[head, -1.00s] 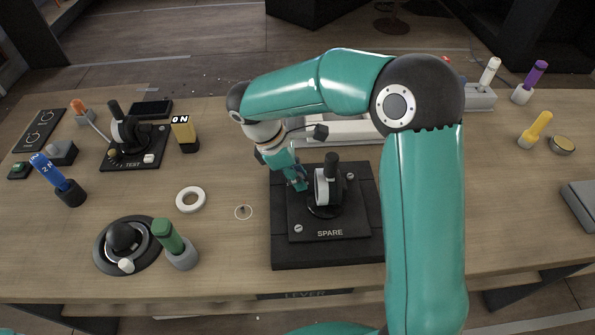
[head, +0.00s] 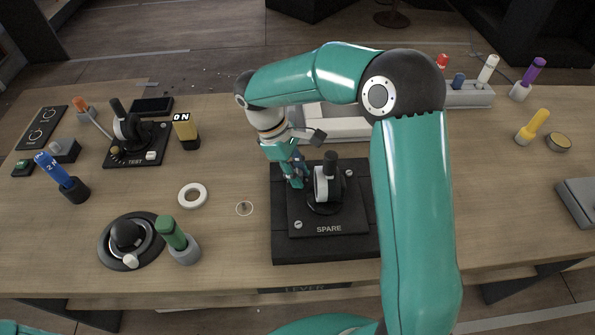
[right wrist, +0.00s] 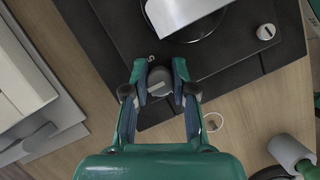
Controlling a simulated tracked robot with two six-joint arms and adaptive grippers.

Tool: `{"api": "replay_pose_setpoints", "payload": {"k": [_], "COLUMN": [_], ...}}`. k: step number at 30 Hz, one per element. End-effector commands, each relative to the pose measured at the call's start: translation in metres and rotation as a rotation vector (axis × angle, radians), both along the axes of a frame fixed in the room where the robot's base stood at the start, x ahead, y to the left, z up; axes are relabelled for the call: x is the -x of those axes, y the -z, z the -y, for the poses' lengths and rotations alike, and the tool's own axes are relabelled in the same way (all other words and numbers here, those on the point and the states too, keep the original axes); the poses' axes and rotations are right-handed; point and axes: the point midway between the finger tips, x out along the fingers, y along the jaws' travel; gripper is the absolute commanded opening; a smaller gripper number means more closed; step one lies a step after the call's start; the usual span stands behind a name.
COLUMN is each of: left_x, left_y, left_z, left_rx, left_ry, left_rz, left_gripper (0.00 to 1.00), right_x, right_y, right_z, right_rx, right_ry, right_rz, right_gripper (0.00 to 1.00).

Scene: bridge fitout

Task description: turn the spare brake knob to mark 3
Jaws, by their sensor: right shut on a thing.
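The spare brake unit (head: 329,229) is a black plate marked SPARE, with a black lever (head: 331,165) and a pale disc, on a larger black base on the table. My right gripper (head: 298,183) is at the plate's left side, pointing down, left of the lever. In the right wrist view, my right gripper's fingers (right wrist: 160,88) are shut on a small round dark grey knob (right wrist: 159,80). A small pale mark (right wrist: 152,58) shows beside the knob; I cannot read it surely. The knob is hidden by the gripper in the head view. My left gripper is not in view.
A white ring (head: 192,196), a green-handled piece (head: 171,233) and a round black lever unit (head: 131,243) lie to the left.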

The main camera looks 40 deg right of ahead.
Motion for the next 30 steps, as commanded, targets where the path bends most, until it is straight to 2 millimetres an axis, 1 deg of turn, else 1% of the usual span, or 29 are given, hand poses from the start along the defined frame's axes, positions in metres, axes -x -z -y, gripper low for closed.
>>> {"api": "replay_pose_setpoints", "payload": {"k": [4,5,6,16,20,23,26,30], "left_x": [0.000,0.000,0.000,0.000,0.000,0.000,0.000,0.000], "left_y": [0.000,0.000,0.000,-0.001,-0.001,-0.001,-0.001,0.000], "left_z": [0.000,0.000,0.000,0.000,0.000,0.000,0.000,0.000], "left_rx": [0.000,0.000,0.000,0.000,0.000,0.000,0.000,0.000], "left_ry": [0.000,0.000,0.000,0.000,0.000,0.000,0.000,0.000], "left_rz": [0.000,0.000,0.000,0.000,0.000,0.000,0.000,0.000], "left_gripper": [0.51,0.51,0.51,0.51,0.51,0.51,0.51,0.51], "right_x": [0.000,0.000,0.000,-0.001,-0.004,-0.008,-0.015,-0.024], "right_y": [-0.001,-0.001,-0.001,-0.001,-0.008,-0.020,-0.037,-0.064], "right_z": [0.000,0.000,0.000,0.000,-0.002,-0.005,-0.009,-0.015], "right_rx": [-0.001,-0.001,0.000,0.000,0.001,0.000,-0.001,0.000], "right_ry": [-0.001,-0.001,-0.001,-0.002,-0.003,-0.002,-0.002,-0.002], "right_rz": [0.002,0.002,0.001,0.001,0.003,0.005,0.005,0.007], "right_gripper": [0.00,0.29,0.36,0.37,0.37,0.37,0.37,0.37]}}
